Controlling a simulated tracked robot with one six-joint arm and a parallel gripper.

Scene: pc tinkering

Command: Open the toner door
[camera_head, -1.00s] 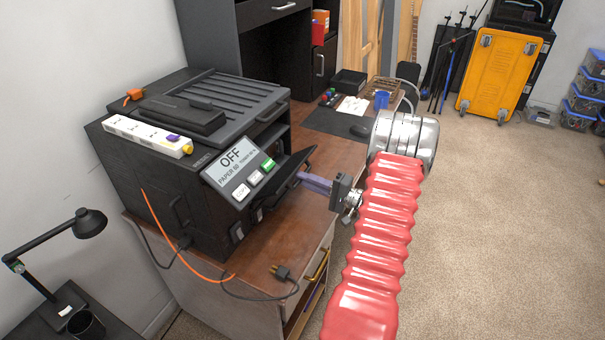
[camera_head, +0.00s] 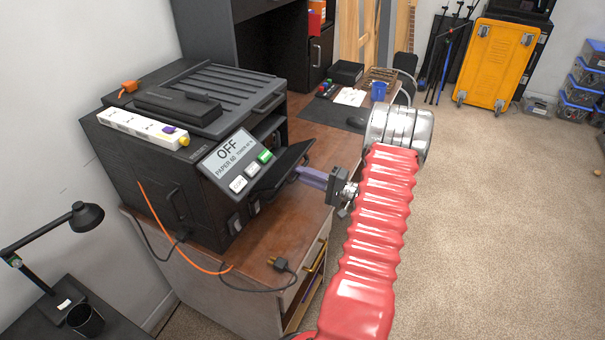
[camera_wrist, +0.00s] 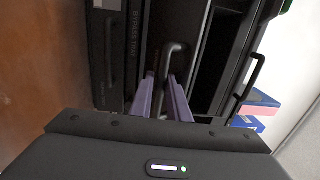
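A black printer (camera_head: 150,185) stands on the wooden desk, its tilted display reading OFF. A dark flap (camera_head: 283,168) sticks out from its front, slanted; I cannot tell if it is the toner door. My gripper (camera_head: 305,173), with purple fingers, is at the printer's front beside this flap. In the wrist view, my gripper (camera_wrist: 161,92) has its fingers apart, with a grey bar handle (camera_wrist: 171,62) between them; contact is unclear. A panel marked BYPASS TRAY (camera_wrist: 130,45) is left of the handle. A black loop handle (camera_wrist: 254,76) is farther right.
A black lamp (camera_head: 85,217) stands at lower left. The carpet on the right is mostly clear.

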